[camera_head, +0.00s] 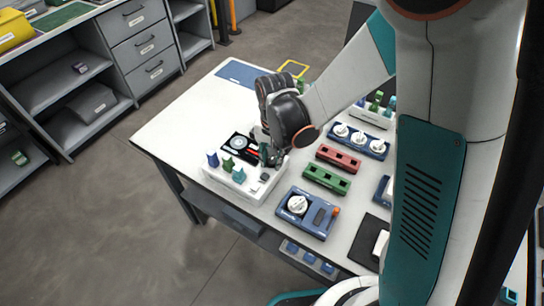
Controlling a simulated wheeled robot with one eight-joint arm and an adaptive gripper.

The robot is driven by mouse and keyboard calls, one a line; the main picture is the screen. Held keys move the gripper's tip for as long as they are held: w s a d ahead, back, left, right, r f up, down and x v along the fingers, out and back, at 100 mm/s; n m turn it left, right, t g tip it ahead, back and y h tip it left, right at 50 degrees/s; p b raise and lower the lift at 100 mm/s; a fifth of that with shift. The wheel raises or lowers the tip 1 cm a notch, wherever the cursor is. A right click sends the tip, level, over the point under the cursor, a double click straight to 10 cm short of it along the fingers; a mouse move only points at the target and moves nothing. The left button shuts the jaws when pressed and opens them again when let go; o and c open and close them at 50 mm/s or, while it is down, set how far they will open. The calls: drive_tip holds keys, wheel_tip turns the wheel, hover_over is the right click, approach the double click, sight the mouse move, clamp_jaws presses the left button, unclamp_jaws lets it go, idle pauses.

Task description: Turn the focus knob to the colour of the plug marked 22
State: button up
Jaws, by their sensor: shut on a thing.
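A white device (222,180) with a black panel (238,143) on it stands near the table's left front edge. A blue plug (212,159), a green plug (228,164) and a teal plug (238,175) stand upright in a row along its left side. Their markings are too small to read. My gripper (270,158) points down at the device's right part. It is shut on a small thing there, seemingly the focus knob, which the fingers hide. The knob's colour setting cannot be made out.
A blue box (318,222) with a white dial (297,204) stands in front to the right. A green block (326,179), a red block (338,158) and a blue panel (375,150) with white knobs lie behind it. The white table (180,125) is clear at the left.

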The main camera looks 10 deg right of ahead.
sight(273, 160)
idle(0.3)
drive_tip(key=o, duration=1.1)
drive_tip(key=shift+r, duration=0.1)
wheel_tip(273, 160, up, 12)
drive_tip(key=shift+s+d+f, duration=0.1)
drive_tip(key=shift+d, duration=0.05)
